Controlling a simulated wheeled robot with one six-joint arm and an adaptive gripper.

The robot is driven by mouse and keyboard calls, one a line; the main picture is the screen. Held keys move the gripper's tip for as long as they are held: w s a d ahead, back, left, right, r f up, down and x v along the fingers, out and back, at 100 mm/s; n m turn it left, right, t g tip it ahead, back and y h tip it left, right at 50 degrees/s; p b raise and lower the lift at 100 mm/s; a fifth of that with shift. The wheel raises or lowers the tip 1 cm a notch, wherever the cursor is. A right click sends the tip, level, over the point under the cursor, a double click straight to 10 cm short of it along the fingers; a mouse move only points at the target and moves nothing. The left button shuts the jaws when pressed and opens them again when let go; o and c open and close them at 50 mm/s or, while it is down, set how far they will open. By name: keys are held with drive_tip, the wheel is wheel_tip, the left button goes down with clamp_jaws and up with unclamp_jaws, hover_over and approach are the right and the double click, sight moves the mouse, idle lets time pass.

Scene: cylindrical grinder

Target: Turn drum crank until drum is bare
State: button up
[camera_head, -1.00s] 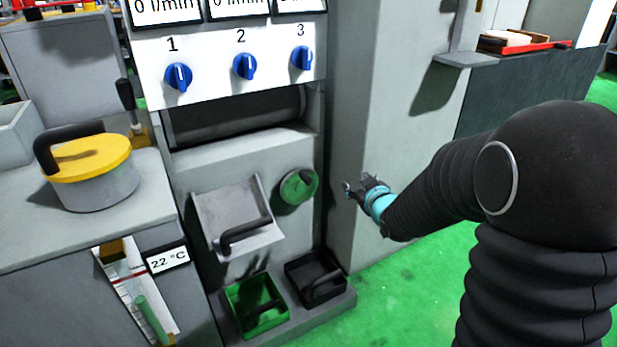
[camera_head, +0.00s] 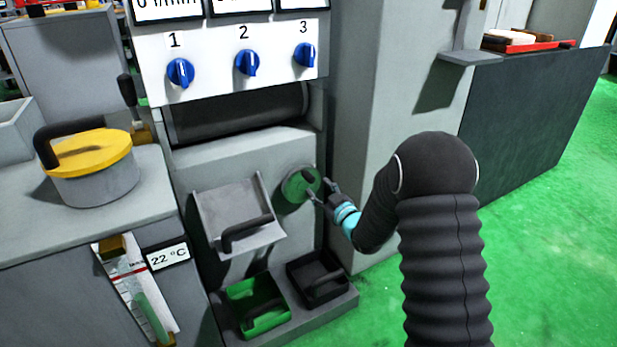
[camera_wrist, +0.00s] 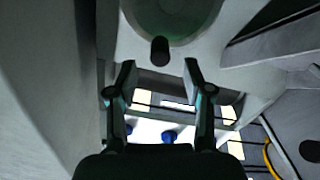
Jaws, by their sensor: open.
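The drum crank is a green disc (camera_head: 297,187) with a black handle knob (camera_head: 307,176), on the front of the grey machine. The drum (camera_head: 240,113) is a dark cylinder in the slot under the dial panel; I cannot tell what covers it. My gripper (camera_head: 321,190) is open just right of the disc, close to the knob. In the wrist view the knob (camera_wrist: 160,51) stands just beyond my open fingertips (camera_wrist: 160,73), roughly centred between them, with the green disc (camera_wrist: 175,14) behind it. The fingers seem not to touch it.
Below the crank are a tilted grey chute (camera_head: 236,212) with a black handle, a green bin (camera_head: 252,318) and a black bin (camera_head: 318,293). Blue knobs (camera_head: 247,62) sit above. A grey pillar (camera_head: 378,100) stands at right; green floor (camera_head: 540,240) is open beyond.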

sight(313, 182)
drive_tip(key=x, duration=0.7)
drive_tip(key=shift+w+a, duration=0.2)
drive_tip(key=shift+w, duration=0.1)
clamp_jaws()
